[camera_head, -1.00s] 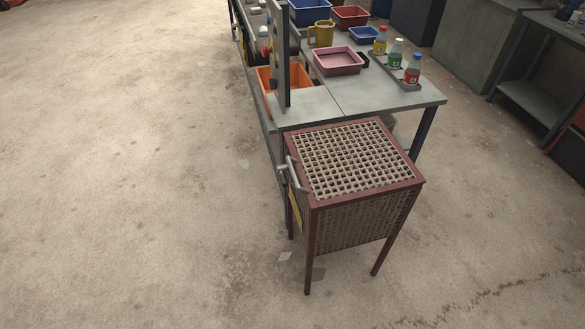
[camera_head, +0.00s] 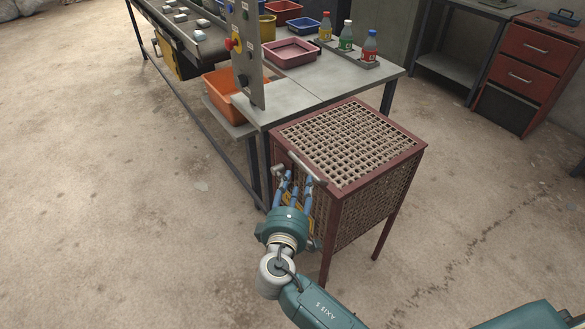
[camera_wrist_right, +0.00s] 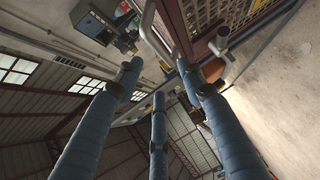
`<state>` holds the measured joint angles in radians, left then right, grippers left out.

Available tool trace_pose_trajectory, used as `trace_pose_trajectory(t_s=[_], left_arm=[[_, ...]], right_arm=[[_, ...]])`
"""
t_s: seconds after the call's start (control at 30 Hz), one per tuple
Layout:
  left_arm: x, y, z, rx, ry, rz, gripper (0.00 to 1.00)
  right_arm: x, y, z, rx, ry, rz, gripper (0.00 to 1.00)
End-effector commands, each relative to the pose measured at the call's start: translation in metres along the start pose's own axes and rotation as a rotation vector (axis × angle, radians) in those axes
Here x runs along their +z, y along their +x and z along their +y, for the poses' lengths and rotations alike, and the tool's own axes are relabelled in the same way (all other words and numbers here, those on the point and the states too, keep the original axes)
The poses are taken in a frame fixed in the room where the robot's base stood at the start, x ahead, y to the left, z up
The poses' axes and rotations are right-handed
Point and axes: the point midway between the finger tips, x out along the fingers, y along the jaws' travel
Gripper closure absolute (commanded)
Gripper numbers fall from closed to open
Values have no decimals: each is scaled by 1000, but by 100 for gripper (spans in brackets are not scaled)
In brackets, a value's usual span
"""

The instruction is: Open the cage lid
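The cage (camera_head: 340,215) is a dark red frame with mesh sides on legs, at the end of the bench. Its mesh lid (camera_head: 350,139) lies flat and closed on top. A grey bar handle (camera_head: 307,168) is on the lid's left edge; the bent grey bar also shows in the right wrist view (camera_wrist_right: 149,32). My right gripper (camera_head: 293,180) is at the cage's left side, just below the handle. Its blue fingers are spread with nothing between them in the right wrist view (camera_wrist_right: 157,78); whether one touches the bar cannot be told. My left gripper is not in view.
The grey bench (camera_head: 297,97) stands behind the cage, with a pink tray (camera_head: 291,53), several bottles and an upright control panel (camera_head: 246,60). A red drawer cabinet (camera_head: 530,75) stands far right. The floor left of the cage is clear.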

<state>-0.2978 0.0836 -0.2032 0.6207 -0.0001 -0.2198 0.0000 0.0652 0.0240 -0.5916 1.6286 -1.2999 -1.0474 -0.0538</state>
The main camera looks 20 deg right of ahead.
Motion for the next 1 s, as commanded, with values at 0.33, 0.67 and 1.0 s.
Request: trace_pose_trajectory(t_s=[0.33, 0.67, 1.0], left_arm=[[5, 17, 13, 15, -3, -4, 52], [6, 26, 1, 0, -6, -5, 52], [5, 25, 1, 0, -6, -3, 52]], right_arm=[[1, 66, -2, 0, -1, 0, 61], [0, 98, -2, -3, 0, 1, 61], [0, 99, -1, -4, 0, 1, 73]])
